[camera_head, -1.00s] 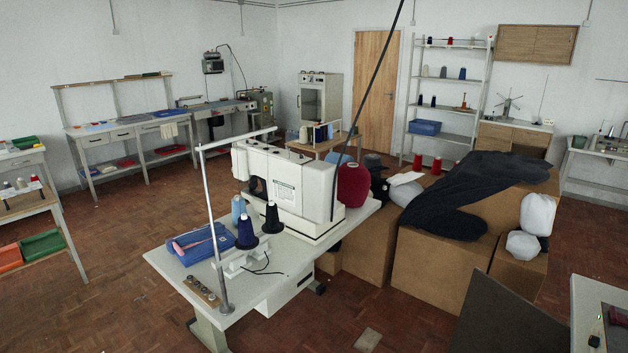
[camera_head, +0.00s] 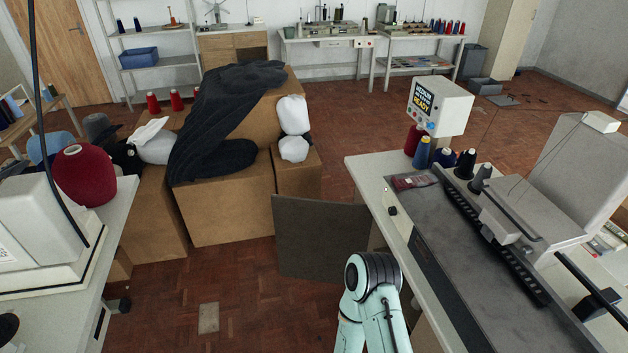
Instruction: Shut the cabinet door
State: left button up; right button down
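A dark grey-brown flat panel (camera_head: 318,238), which looks like an open cabinet door, stands upright in the head view. It juts out to the left from beneath the near right worktable (camera_head: 379,188). The cabinet body under that table is mostly hidden by the tabletop and by my arm. A pale teal and black joint of my arm shows at the bottom centre, in front of the panel's lower right corner; I cannot tell whether they touch. Neither gripper is in view.
Cardboard boxes (camera_head: 231,214) with dark cloth stand behind and left of the panel. A white sewing table (camera_head: 50,304) is at the left. The right worktable carries a large machine (camera_head: 567,185) and thread cones.

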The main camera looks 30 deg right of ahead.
aim_at(315, 239)
jog(key=i+l+u, duration=0.15)
jog(key=i+l, duration=0.25)
jog(key=i, duration=0.15)
jog(key=i+l+u, duration=0.15)
jog(key=i+l, duration=0.3)
jog(key=i, duration=0.1)
